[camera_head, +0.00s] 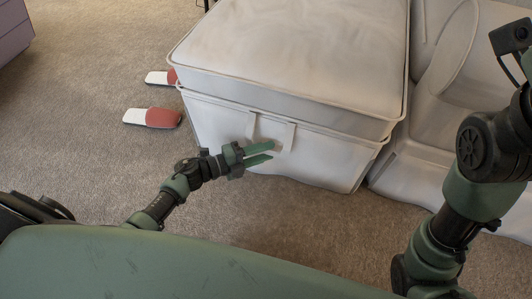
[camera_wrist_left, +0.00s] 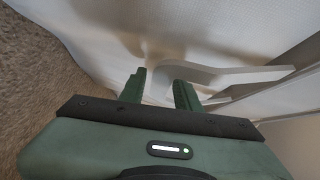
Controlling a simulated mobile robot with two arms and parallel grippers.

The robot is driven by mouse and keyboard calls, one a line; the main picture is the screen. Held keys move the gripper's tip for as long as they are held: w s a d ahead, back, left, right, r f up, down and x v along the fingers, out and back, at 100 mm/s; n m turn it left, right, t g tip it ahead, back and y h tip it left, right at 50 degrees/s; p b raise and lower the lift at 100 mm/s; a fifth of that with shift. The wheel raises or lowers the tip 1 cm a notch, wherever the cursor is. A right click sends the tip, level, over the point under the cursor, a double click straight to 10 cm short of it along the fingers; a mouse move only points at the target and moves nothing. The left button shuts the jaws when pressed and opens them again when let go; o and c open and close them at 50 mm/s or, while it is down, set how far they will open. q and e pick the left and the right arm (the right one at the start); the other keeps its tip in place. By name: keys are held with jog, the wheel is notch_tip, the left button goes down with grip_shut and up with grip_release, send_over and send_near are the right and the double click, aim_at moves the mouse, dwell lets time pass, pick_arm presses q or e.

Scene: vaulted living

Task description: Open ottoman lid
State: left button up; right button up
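The white ottoman (camera_head: 300,160) stands on the carpet in the head view, its padded lid (camera_head: 290,50) lying closed on top. A pale strap handle (camera_head: 288,136) hangs on its front face. My left gripper (camera_head: 272,152) is open at the handle, its two green fingers apart. In the left wrist view the fingers (camera_wrist_left: 160,92) point at the white front, with the handle (camera_wrist_left: 225,77) just beyond and to the right of them. I cannot tell whether they touch it. My right arm shows at the right edge; its gripper tips are not clearly in view.
Two red-and-white slippers (camera_head: 153,118) lie on the carpet left of the ottoman. A white sofa or chair (camera_head: 440,130) stands close against its right side. A purple piece of furniture (camera_head: 12,30) is at the far left. The carpet (camera_head: 85,75) at left is open.

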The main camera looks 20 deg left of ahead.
pick_arm(q)
jog(key=shift+w+d, duration=0.15)
jog(key=shift+d, duration=0.05)
grip_shut()
dwell(1.4)
